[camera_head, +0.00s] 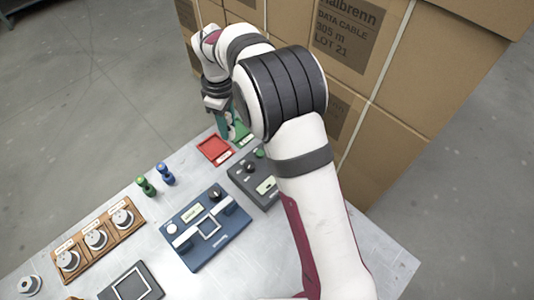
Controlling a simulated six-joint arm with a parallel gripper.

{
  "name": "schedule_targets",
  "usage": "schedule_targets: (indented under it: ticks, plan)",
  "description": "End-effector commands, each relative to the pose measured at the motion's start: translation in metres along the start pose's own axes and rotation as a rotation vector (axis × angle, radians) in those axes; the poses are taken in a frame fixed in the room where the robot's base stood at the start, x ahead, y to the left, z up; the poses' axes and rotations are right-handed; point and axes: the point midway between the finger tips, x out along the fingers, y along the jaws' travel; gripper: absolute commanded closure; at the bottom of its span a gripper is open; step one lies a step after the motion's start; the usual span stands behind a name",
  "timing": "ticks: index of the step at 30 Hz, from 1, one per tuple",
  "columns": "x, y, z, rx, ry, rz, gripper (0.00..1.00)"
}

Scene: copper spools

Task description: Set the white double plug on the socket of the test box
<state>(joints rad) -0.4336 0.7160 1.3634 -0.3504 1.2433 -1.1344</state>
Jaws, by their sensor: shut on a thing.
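My gripper (228,130), with teal fingers, is at the far edge of the table, over the green tray (245,138). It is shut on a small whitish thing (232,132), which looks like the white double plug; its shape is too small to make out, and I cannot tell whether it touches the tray. A blue box (218,240) with a dark knob, a white button and a white square outline stands mid-table. A dark grey box (247,180) with a knob and a green button stands behind it, partly hidden by my arm. I cannot tell which is the test box.
A red tray (215,149) lies left of the green one. Green (146,186) and blue (165,174) peg-like pieces stand upright nearby. A wooden rack (104,242) holds spools; another spool (29,286) stands front left. A dark plate (130,284) lies in front. Cardboard boxes (410,90) rise behind.

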Motion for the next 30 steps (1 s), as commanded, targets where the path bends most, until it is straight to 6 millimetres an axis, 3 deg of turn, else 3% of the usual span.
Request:
schedule_targets:
  ticks: [6, 12, 15, 18, 20, 22, 30]
  plan:
    - [-0.02, 0.027, 0.096, 0.0, 0.001, 0.001, 1.0]
    - [-0.036, 0.023, 0.207, -0.012, 0.001, 0.001, 1.0]
    - [-0.04, 0.012, 0.245, -0.019, 0.002, 0.0, 1.0]
    - [-0.041, 0.004, 0.264, -0.025, 0.002, -0.001, 1.0]
    - [-0.038, 0.002, 0.264, -0.03, 0.002, -0.001, 1.0]
    - [-0.03, 0.002, 0.252, -0.036, 0.001, -0.004, 1.0]
    - [0.018, 0.006, 0.172, -0.036, 0.0, -0.004, 1.0]
